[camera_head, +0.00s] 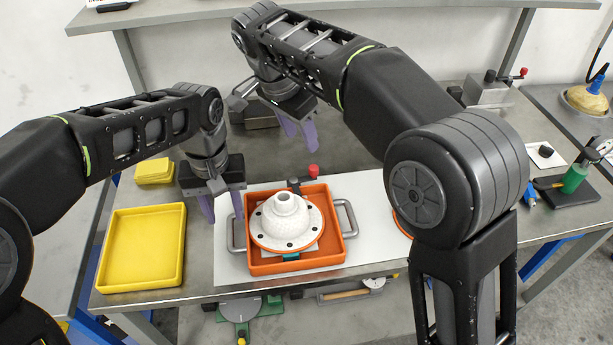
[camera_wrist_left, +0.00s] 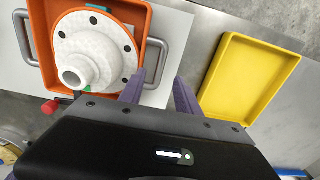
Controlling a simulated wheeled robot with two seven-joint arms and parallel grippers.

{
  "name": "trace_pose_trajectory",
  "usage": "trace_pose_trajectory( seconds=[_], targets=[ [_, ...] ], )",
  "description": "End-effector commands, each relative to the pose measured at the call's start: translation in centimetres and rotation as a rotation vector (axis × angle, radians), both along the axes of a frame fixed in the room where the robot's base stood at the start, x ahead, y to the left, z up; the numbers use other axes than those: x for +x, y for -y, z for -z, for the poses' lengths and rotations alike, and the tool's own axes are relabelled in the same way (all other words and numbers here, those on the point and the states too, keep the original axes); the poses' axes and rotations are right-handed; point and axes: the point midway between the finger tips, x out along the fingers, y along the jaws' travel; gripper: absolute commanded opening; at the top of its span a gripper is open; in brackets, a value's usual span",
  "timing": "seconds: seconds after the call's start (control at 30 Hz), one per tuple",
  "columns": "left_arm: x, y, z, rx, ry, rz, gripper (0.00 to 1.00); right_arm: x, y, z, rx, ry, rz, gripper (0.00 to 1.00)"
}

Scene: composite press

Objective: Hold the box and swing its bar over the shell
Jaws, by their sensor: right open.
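The orange box (camera_head: 258,262) stands on a white sheet at the table's front, with a metal handle on each side. The white shell (camera_head: 284,220), a flanged dome with a neck, sits inside it. Its bar (camera_head: 295,186), dark with a red knob (camera_head: 313,171), is at the box's back edge, not over the shell. My left gripper (camera_head: 222,205) is open and empty beside the box's left handle (camera_head: 236,234); the left wrist view shows its fingers (camera_wrist_left: 159,91) apart near that handle (camera_wrist_left: 154,62). My right gripper (camera_head: 297,132) is open and empty behind the box.
A yellow tray (camera_head: 141,285) lies left of the box, and smaller yellow trays (camera_head: 155,171) are stacked behind it. A metal block with a red-knobbed lever (camera_head: 487,91) stands at the back right. My right arm hides part of the table right of the box.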

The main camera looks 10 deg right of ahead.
Motion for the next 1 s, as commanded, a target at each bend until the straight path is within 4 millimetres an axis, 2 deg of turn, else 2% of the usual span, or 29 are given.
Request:
trace_pose_trajectory(
  seconds=[0.1, 0.33, 1.0],
  targets=[
    [0.1, 0.0, -2.6, -0.002, 0.004, 0.000, 0.39, 0.0, 0.0, 0.0, 0.000, 0.000, 0.000, 0.46],
    [0.0, 0.0, -5.5, 0.000, 0.001, 0.000, 0.39, 0.0, 0.0, 0.0, 0.000, 0.000, 0.000, 0.46],
    [0.0, 0.0, -5.8, 0.000, 0.000, 0.000, 0.39, 0.0, 0.0, 0.0, 0.000, 0.000, 0.000, 0.46]
  ],
)
